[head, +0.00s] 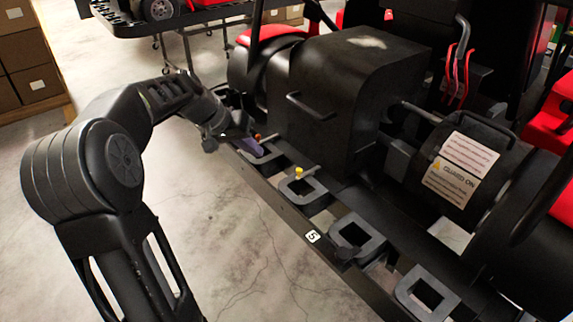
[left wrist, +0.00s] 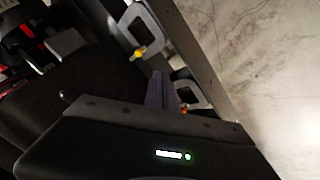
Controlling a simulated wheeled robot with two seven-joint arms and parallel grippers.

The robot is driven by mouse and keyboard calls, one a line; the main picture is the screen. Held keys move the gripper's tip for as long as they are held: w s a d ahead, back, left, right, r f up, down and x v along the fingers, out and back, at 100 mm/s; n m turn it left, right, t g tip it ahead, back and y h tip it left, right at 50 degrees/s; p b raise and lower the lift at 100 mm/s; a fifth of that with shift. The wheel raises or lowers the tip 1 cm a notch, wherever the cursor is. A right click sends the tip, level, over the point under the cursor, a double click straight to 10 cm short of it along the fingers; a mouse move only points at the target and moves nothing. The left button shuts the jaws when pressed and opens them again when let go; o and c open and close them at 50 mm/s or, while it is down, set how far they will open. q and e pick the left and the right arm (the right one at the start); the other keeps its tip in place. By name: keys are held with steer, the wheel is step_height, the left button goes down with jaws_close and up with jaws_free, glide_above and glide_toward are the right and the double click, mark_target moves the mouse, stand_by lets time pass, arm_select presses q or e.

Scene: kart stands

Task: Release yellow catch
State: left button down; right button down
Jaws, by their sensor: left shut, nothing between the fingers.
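The yellow catch (head: 298,172) is a small yellow-tipped knob on a grey square frame (head: 304,195) along the kart stand's near rail. It also shows in the left wrist view (left wrist: 139,53), beside a grey frame. My left gripper (head: 249,147) is shut and empty, its purple-grey fingers over the neighbouring grey frame, near an orange-tipped catch (head: 258,137). In the left wrist view my fingers (left wrist: 160,88) lie between the orange catch (left wrist: 184,110) and the yellow one, apart from the yellow. My right gripper is not in view.
A black engine cover (head: 335,95) with a handle stands behind the catches. More grey frames (head: 357,240) line the rail to the right, near a white number 5 label (head: 313,237). Bare concrete floor (head: 215,235) lies in front. Boxes (head: 30,60) stand at the far left.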

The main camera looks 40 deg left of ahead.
arm_select(q)
steer(key=w+d+f, duration=0.1)
steer(key=w+f, duration=0.1)
steer(key=w+d+f+p, duration=0.1)
steer(key=w+d+f, duration=0.1)
steer(key=w+d+f+p, duration=0.1)
steer(key=w+d+f, duration=0.1)
steer(key=f, duration=0.1)
steer(key=shift+w+d, duration=0.2)
steer(key=shift+d, duration=0.05)
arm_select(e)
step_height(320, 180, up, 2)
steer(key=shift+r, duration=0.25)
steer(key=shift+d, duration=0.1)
arm_select(q)
steer(key=shift+s+d+n, duration=0.1)
steer(key=shift+d+n, duration=0.15)
steer(key=shift+n, duration=0.05)
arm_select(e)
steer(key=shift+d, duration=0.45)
